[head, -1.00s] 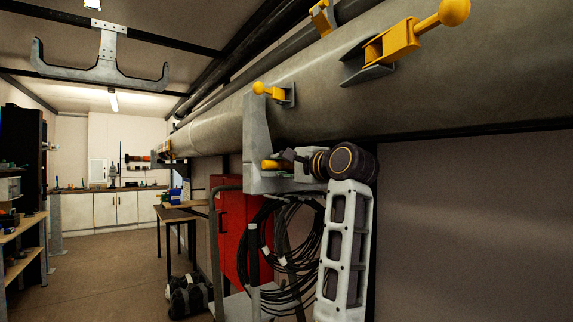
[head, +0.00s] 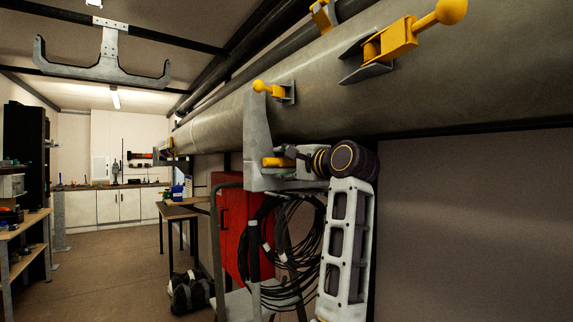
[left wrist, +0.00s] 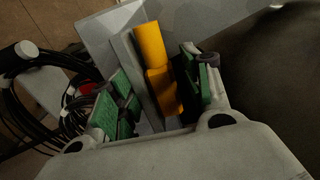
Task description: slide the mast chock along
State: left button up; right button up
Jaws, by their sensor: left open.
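The mast chock (head: 257,130) is a grey upright bracket against the underside of the big grey mast (head: 330,95). A yellow handle (head: 276,162) is low on it. My left gripper (head: 290,158) is beside this handle, coming from the right. In the left wrist view the gripper (left wrist: 158,92) is open, its green-padded fingers on either side of the yellow handle (left wrist: 158,68) and a grey plate of the chock (left wrist: 135,65). I cannot tell whether the pads touch it. My right gripper is not in view.
Yellow latches with ball knobs (head: 452,12) stick out from the mast. Below hang coiled black cables (head: 290,240) on a cart frame, by a red cabinet (head: 232,235). A black bag (head: 188,293) lies on the floor. The floor at left is mostly clear.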

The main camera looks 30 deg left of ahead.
pick_arm(q)
jog(key=shift+v, duration=1.1)
jog(key=v, duration=1)
jog(key=shift+w+a+f, duration=0.1)
jog(key=shift+f, duration=0.05)
